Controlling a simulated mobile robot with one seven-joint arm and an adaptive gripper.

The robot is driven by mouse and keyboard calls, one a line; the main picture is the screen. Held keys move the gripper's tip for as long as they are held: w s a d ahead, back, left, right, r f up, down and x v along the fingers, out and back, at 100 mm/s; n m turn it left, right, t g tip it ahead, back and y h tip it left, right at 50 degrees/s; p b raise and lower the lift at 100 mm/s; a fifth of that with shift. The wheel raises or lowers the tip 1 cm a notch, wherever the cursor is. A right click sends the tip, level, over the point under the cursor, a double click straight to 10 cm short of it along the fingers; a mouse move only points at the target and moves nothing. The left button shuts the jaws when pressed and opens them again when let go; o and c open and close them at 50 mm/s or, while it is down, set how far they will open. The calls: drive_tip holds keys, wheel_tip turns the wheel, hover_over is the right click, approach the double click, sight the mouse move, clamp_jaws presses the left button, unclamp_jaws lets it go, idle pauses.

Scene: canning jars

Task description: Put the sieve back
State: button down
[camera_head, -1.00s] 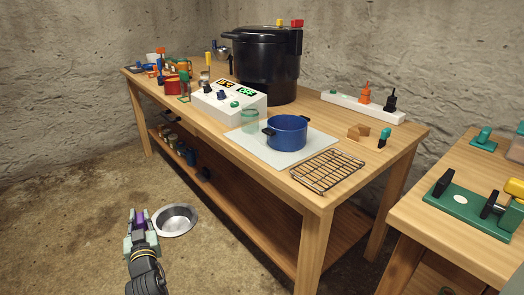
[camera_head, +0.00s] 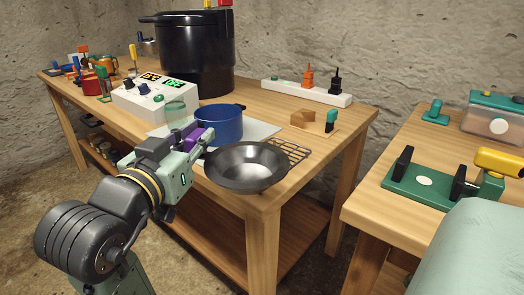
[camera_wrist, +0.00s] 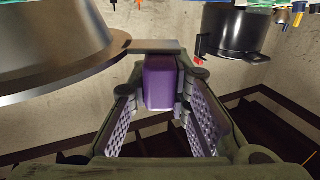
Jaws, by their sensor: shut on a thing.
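The sieve (camera_head: 246,168) is a round grey metal bowl with a purple handle (camera_head: 200,138). My gripper (camera_head: 192,146) is shut on the handle, which sits between the two finger pads in the wrist view (camera_wrist: 160,82). A flat metal strip joins the handle to the bowl (camera_wrist: 50,50), at the upper left of the wrist view. In the head view the bowl is roughly level, in front of the blue pot and over the table's front right part. It hides much of the wire rack (camera_head: 292,150). Contact with the table cannot be told.
A blue pot (camera_head: 219,125) on a pale mat and a white control box (camera_head: 155,98) stand close behind my gripper. A large black canner (camera_head: 190,55) is at the back. A wooden block (camera_head: 304,119) and a white strip (camera_head: 290,92) are farther right. A second table is at right.

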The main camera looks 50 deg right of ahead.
drive_tip(key=p, duration=0.1)
drive_tip(key=d+r+p, duration=0.1)
drive_tip(key=p, duration=0.1)
drive_tip(key=shift+w+d, duration=0.1)
drive_tip(key=shift+w, duration=0.2)
drive_tip(key=w+d+f+p, duration=0.1)
drive_tip(key=w+d, duration=0.1)
drive_tip(key=d, duration=0.2)
drive_tip(key=w+d+f+p, duration=0.2)
drive_tip(key=d, duration=0.2)
drive_tip(key=w+d+f+p, duration=0.2)
drive_tip(key=w+d, duration=0.1)
drive_tip(key=d, duration=0.1)
drive_tip(key=shift+d, duration=0.3)
drive_tip(key=shift+f, duration=0.45)
drive_tip(key=shift+f, duration=0.2)
drive_tip(key=c, duration=1.5)
unclamp_jaws()
